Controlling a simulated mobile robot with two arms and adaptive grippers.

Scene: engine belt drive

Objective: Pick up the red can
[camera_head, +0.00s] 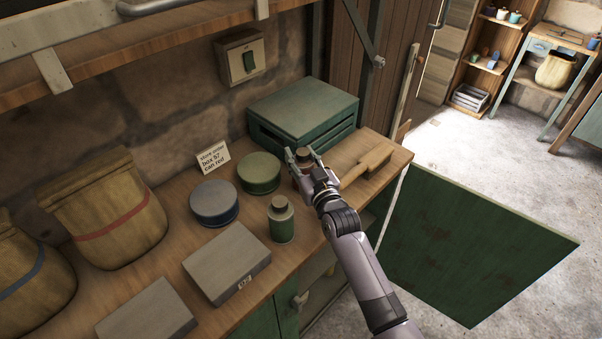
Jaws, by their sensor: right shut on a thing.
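My right gripper (306,166) reaches in from the lower right and is shut on a small can (304,155) near the back right of the workbench. The can has a dark round cap. The fingers and wrist hide most of its body, so I cannot clearly tell its colour or whether it touches the bench. A green can (281,222) with a dark cap stands upright to the left of my right arm. My left gripper is not in view.
A green slatted crate (302,108) stands behind the gripper. Two round tins, green (259,172) and blue (214,202), stand to its left. A wooden scoop-like object (368,163) lies to its right. A card (213,158), grey box (227,262) and sacks (105,210) are farther left.

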